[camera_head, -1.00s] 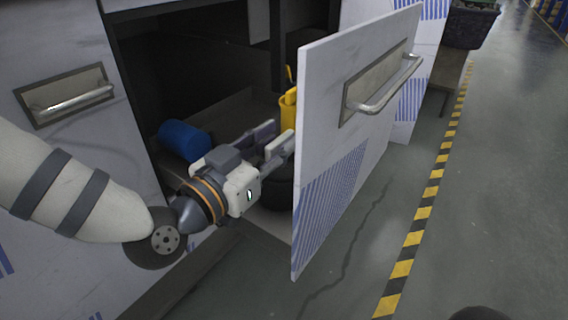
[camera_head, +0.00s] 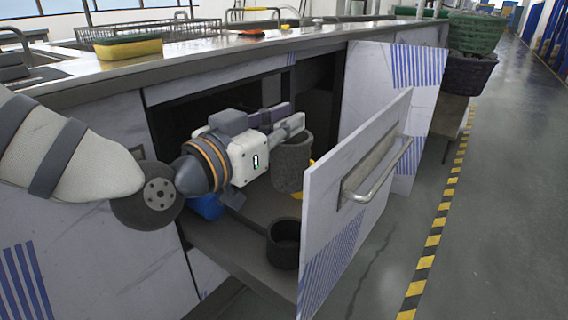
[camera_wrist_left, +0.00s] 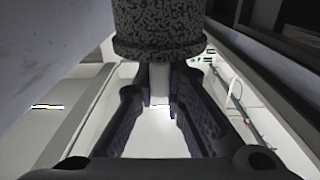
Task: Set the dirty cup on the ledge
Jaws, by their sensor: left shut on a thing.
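My left gripper (camera_head: 287,121) is shut on a dark grey speckled cup (camera_head: 291,164). The cup hangs roughly upright below the fingertips, above the open drawer (camera_head: 225,245) and below the counter's height. In the left wrist view the cup (camera_wrist_left: 158,30) is at the top middle, against the fingers of the gripper (camera_wrist_left: 160,78). The counter's front ledge (camera_head: 215,72) runs above and behind the gripper. My right gripper is out of view.
The drawer's open front (camera_head: 345,190) stands right of the cup. A black cup (camera_head: 283,245) and a blue object (camera_head: 207,207) are in the drawer. A yellow-green sponge (camera_head: 127,47) and a wire basket (camera_head: 200,32) are on the counter. Stacked crates (camera_head: 468,75) stand far right.

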